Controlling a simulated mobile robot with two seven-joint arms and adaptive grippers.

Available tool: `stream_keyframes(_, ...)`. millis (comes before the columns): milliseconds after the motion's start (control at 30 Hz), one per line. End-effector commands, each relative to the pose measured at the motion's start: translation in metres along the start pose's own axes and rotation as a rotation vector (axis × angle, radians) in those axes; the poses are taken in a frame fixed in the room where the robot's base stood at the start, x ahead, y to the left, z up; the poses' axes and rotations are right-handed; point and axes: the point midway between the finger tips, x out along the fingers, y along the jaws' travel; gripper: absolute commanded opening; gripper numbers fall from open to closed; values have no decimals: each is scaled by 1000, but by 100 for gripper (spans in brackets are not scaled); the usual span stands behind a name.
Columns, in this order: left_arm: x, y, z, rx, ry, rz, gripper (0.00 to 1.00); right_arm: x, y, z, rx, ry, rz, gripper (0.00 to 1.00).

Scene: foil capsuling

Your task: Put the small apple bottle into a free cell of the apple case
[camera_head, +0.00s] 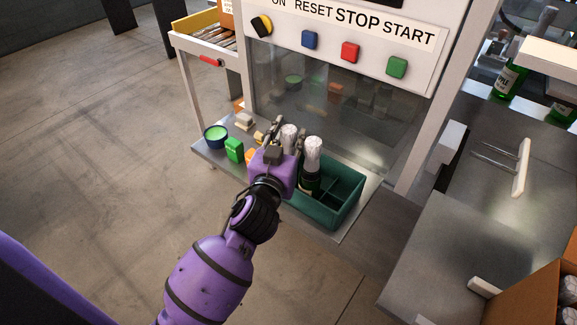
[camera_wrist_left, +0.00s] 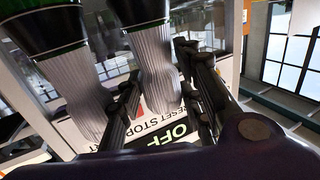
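A dark green case (camera_head: 352,214) with divided cells stands on the metal shelf, its right cells bare. A dark bottle with a pale pleated foil top (camera_head: 313,155) stands upright at its left part. A second foil-topped bottle (camera_head: 289,138) is just behind my left gripper (camera_head: 273,132), its lower part hidden. In the left wrist view this bottle's foil neck (camera_wrist_left: 158,62) lies between the two fingers (camera_wrist_left: 165,95); I cannot tell whether they press on it. The other foil neck (camera_wrist_left: 75,95) is beside it, outside the fingers. My right gripper is not in view.
A bowl (camera_head: 215,136), a small green box (camera_head: 234,150) and small blocks (camera_head: 244,121) stand on the shelf left of the case. A machine panel with buttons (camera_head: 350,51) rises behind. Green bottles (camera_head: 508,80) and a cardboard box (camera_head: 540,298) are at the right.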

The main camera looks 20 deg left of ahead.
Motion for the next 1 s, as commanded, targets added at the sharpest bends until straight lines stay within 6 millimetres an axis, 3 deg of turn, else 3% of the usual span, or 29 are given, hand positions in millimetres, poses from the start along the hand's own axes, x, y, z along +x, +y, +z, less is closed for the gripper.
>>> stream_keyframes(100,0,0,1,0,-1,0,34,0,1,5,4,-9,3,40)
stream_keyframes(367,-1,0,1,1,-1,0,0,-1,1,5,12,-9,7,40)
stream_keyframes(1000,-1,0,-8,2,5,-1,0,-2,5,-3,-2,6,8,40)
